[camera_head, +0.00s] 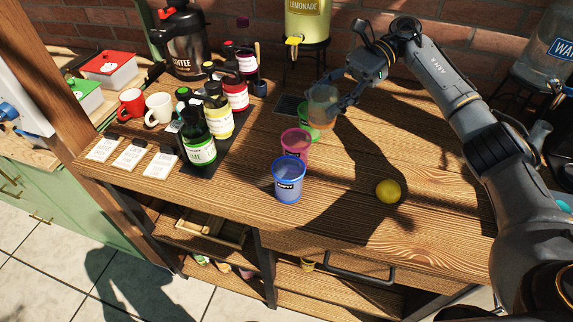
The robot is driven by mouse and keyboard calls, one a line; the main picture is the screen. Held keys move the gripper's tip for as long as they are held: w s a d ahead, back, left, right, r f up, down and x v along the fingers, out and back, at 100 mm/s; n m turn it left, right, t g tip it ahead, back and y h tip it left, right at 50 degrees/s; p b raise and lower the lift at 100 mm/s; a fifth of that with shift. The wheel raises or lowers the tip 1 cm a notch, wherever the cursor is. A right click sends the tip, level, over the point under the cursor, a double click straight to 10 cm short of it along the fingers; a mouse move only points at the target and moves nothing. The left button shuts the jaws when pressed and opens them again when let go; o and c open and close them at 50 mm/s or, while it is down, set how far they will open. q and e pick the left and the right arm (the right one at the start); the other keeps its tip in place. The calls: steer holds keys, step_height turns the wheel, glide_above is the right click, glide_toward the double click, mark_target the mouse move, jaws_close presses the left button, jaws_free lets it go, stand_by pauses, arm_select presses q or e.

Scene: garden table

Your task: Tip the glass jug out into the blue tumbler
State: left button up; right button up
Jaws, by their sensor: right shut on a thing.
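The blue tumbler (289,181) stands upright near the front edge of the wooden table. The glass jug (323,106), with an amber tint, is held by my right gripper (338,104) behind and to the right of the blue tumbler. The gripper is shut on the jug. The jug is in front of part of a green tumbler (306,128), and I cannot tell its exact height or how much it holds. A pink tumbler (295,146) stands between the green and blue ones. My left gripper is not in view.
Several bottles (197,137) stand left of the tumblers, with mugs (159,108) and cards (133,155) further left. A yellow ball (388,191) lies to the right. A lemonade dispenser (307,20) and a coffee pot (187,45) are at the back.

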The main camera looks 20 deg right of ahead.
steer(key=shift+s+a+r+h+p, duration=0.3)
steer(key=shift+r+h+p, duration=0.2)
steer(key=shift+p, duration=0.45)
steer(key=a+t+h+p, duration=0.1)
steer(key=p, duration=0.1)
steer(key=s+a+r+n+h+p, duration=0.1)
steer(key=p, duration=0.1)
steer(key=shift+s+r+t, duration=0.15)
steer(key=shift+s+t, duration=0.15)
steer(key=shift+t, duration=0.1)
steer(key=s+a+t+h+p, duration=0.1)
steer(key=h, duration=0.1)
steer(key=s+a+f+n+t+h+p, duration=0.1)
steer(key=t+h+p, duration=0.1)
steer(key=s+a+t+h+p, duration=0.1)
steer(key=h+p, duration=0.1)
steer(key=shift+a+f+n, duration=0.25)
steer(key=shift+f+n, duration=0.1)
steer(key=shift+n, duration=0.05)
steer(key=shift+t, duration=0.4)
steer(key=shift+a+h, duration=0.1)
steer(key=shift+h, duration=0.2)
